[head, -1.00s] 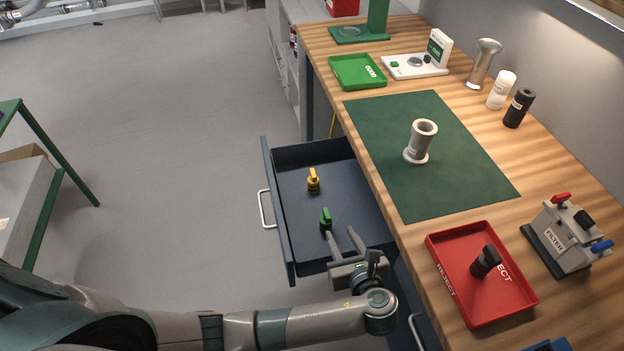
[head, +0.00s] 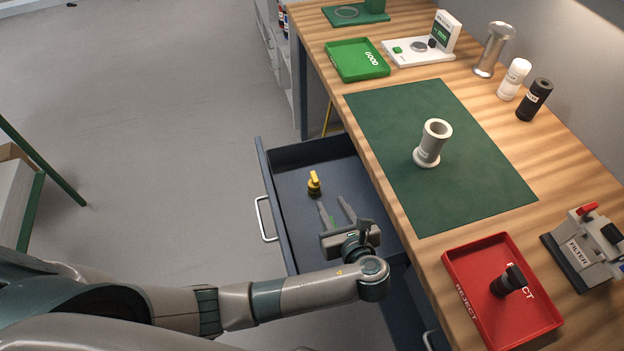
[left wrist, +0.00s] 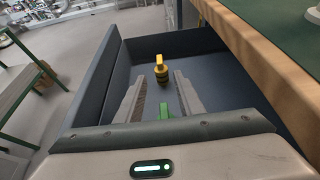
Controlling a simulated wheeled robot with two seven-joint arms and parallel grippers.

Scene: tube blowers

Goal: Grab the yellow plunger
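The yellow plunger (head: 314,184) stands upright in the open dark drawer (head: 279,180), with a black ringed lower part. It also shows in the left wrist view (left wrist: 161,70), ahead of the fingers and roughly between their lines. My left gripper (head: 334,208) is over the drawer, on the near side of the yellow plunger and apart from it. Its two fingers are spread with nothing held between them. A green plunger (left wrist: 165,111) shows low between the fingers in the left wrist view, partly hidden by the gripper body. My right gripper is not in view.
The drawer's walls surround the plungers, and the wooden bench edge runs close on the right. On the bench are a green mat (head: 399,130) with a grey tube (head: 432,143), a red tray (head: 472,290) and a green tray (head: 354,61).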

